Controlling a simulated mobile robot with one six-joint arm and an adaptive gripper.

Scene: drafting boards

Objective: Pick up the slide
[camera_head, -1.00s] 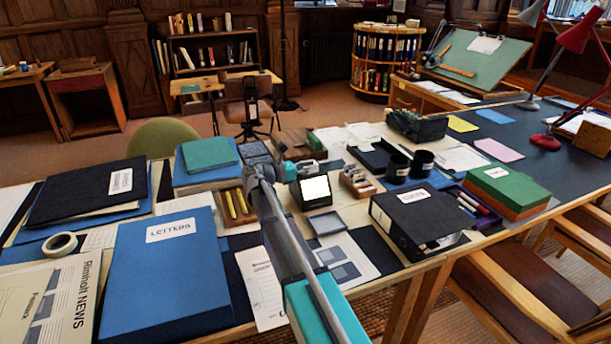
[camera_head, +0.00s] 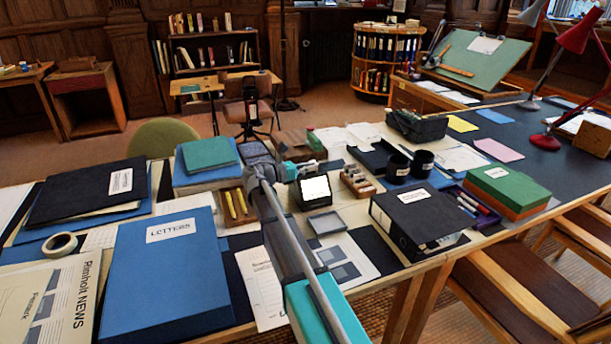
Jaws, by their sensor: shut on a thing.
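My gripper (camera_head: 308,171) is at the end of my arm, just behind a small black viewer (camera_head: 319,203) with a bright white screen (camera_head: 315,187). It is small in the view, partly overlapped by its own wrist. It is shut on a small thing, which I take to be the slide. The slide itself is too small and too hidden at the fingers to make out. I cannot tell how far it is above the table.
A wooden rack (camera_head: 357,182) and black cups (camera_head: 397,168) stand right of my gripper. A wooden tray with yellow markers (camera_head: 238,206) lies to its left. A small grey tray (camera_head: 327,223) lies in front of the viewer. A blue LETTERS box (camera_head: 165,280) fills the front left.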

